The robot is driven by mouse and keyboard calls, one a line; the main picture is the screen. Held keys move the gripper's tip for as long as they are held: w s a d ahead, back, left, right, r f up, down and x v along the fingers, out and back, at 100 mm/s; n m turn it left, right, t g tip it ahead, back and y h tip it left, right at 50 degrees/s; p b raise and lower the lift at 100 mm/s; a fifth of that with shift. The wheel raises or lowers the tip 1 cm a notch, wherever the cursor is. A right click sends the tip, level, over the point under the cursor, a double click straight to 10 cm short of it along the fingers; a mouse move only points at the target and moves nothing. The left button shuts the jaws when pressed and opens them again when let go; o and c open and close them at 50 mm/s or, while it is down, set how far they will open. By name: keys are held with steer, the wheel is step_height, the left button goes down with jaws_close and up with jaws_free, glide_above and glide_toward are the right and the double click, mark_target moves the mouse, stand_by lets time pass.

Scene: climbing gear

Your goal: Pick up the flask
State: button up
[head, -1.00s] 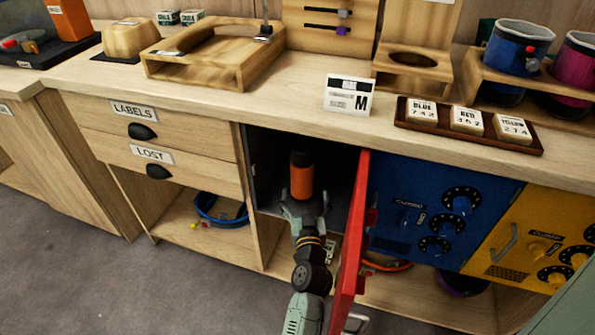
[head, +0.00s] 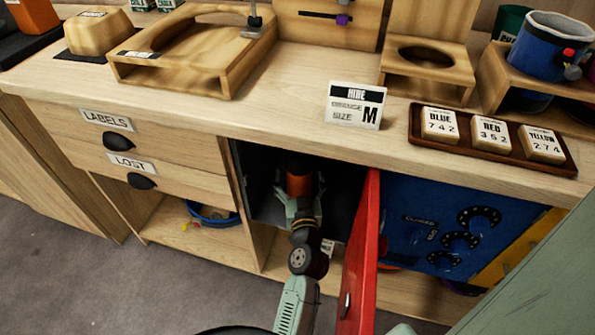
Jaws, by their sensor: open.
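The flask (head: 299,184), an orange cylinder with a dark top, stands upright inside the dark open compartment under the counter. The counter's front edge hides its top. My gripper (head: 302,197) is inside the compartment, with its open fingers on either side of the flask's lower part. I cannot tell whether the fingers touch it. The gripper and wrist hide the flask's base.
The open red door (head: 361,255) stands close to the right of my arm. The counter (head: 260,105) overhangs the compartment. A blue safe (head: 440,215) with dials is to the right. A blue looped item (head: 212,217) lies on the lower shelf at left.

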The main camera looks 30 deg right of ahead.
steer(key=shift+w+d, duration=0.15)
steer(key=shift+w, duration=0.05)
steer(key=shift+c, duration=0.4)
steer(key=shift+r, duration=0.1)
steer(key=c, duration=1.5)
